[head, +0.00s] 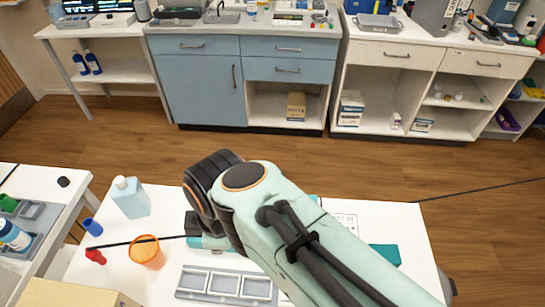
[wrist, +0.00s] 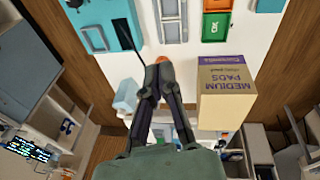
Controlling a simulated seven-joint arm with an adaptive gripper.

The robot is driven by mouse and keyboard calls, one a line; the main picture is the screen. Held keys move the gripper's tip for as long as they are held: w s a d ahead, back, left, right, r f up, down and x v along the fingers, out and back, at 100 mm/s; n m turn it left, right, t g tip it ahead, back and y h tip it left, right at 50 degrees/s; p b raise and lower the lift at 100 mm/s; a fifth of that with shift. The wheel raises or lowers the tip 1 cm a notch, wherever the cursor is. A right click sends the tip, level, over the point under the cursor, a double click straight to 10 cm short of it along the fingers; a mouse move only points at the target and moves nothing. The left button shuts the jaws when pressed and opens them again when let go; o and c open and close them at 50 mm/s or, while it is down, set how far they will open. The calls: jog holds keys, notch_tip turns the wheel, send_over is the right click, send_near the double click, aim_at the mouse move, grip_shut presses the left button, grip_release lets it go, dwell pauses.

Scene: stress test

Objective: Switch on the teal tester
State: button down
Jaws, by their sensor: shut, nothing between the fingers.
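In the wrist view my gripper (wrist: 160,64) is shut and empty over the white table. A teal device (wrist: 94,38) with pale parts on its face lies at the upper left of that view, apart from my fingers. A small orange patch shows just at my fingertips; I cannot tell what it belongs to. In the head view a teal edge (head: 208,243) shows beside my arm, which hides most of that thing and my gripper. I cannot make out a switch or its state.
A MEDIUM PADS box (wrist: 222,95) stands right of my fingers. A green and orange OK panel (wrist: 213,24) lies beyond it. The head view shows an orange cup (head: 146,253), a pale blue bottle (head: 131,198), a grey framed tray (head: 225,283) and a teal block (head: 385,256).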

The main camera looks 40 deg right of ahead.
jog(key=w+d+f+n+h, duration=0.1)
jog(key=w+d, duration=0.3)
jog(key=d, duration=0.2)
jog(key=w+d+n+h, duration=0.1)
jog(key=w+d+n, duration=0.1)
jog(key=w+d, duration=0.35)
jog(key=s+d+f+m, duration=0.2)
jog(key=s+d+f, duration=0.1)
jog(key=d, duration=0.3)
jog(key=s+d+f+m+g, duration=0.1)
jog(key=s+d+f+m, duration=0.1)
jog(key=d, duration=0.5)
jog(key=shift+s+f+m+g, duration=0.3)
jog(key=shift+s+f, duration=0.5)
jog(key=shift+s, duration=0.35)
jog(key=f, duration=0.4)
jog(key=w+d+f, duration=0.1)
jog(key=f, duration=0.8)
jog(key=shift+w+d+f, duration=0.2)
jog(key=shift+f, duration=0.25)
